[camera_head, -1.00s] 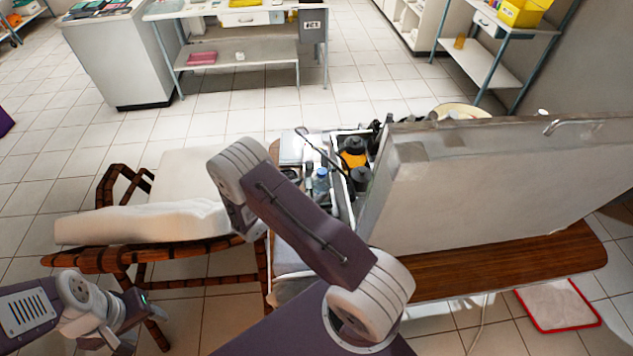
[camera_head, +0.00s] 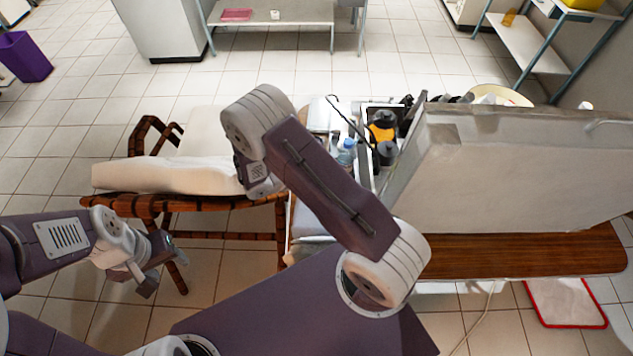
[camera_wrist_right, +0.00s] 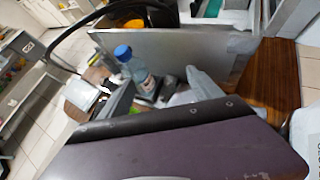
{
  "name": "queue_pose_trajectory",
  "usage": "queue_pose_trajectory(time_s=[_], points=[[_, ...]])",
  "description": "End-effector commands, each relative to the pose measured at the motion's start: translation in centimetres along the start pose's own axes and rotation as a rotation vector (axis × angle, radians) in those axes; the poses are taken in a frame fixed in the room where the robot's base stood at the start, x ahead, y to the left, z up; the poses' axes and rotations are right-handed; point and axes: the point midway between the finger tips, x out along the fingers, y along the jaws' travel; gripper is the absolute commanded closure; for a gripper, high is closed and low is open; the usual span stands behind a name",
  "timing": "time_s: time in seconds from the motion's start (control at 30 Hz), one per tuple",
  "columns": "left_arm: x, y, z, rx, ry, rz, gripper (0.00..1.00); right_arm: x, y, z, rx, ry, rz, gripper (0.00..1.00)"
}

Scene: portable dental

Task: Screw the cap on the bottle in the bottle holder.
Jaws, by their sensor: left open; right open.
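A clear bottle (camera_head: 345,157) with a blue cap (camera_head: 349,145) stands among the items in the white tray area, beside my right arm in the head view. In the right wrist view, the bottle (camera_wrist_right: 142,77) shows its blue cap (camera_wrist_right: 123,51) at its top; I cannot tell how tightly it sits. My right gripper (camera_wrist_right: 162,92) is open, its fingers on either side of the bottle's direction, with no visible grip. In the head view it is hidden by my arm. My left gripper (camera_head: 152,270) is open and empty over the floor at left. The bottle holder cannot be made out clearly.
An orange and black bottle (camera_head: 382,126) and a dark jar (camera_head: 387,153) stand close right of the bottle. A large grey case lid (camera_head: 500,170) rises on the wooden table (camera_head: 520,255). A reclining chair (camera_head: 160,175) stands at left.

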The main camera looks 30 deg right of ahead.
Motion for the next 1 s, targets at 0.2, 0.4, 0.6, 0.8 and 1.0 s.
queue_pose_trajectory(time_s=[0.2,0.4,0.6,0.8,1.0], points=[[0.0,0.0,0.0,0.0,0.0,0.0,0.48,-5.1,-8.5,1.9,0.603,0.385,-0.446,0.26],[0.0,0.0,0.0,0.0,0.0,0.0,0.48,-11.0,-9.9,1.8,1.152,0.678,-0.713,0.26],[0.0,0.0,0.0,0.0,0.0,0.0,0.48,-13.4,-9.0,2.6,1.44,0.809,-0.816,0.26],[0.0,0.0,0.0,0.0,0.0,0.0,0.48,-13.7,-8.9,2.7,1.479,0.825,-0.83,0.26],[0.0,0.0,0.0,0.0,0.0,0.0,0.48,-13.6,-8.9,2.7,1.476,0.824,-0.829,0.26]])
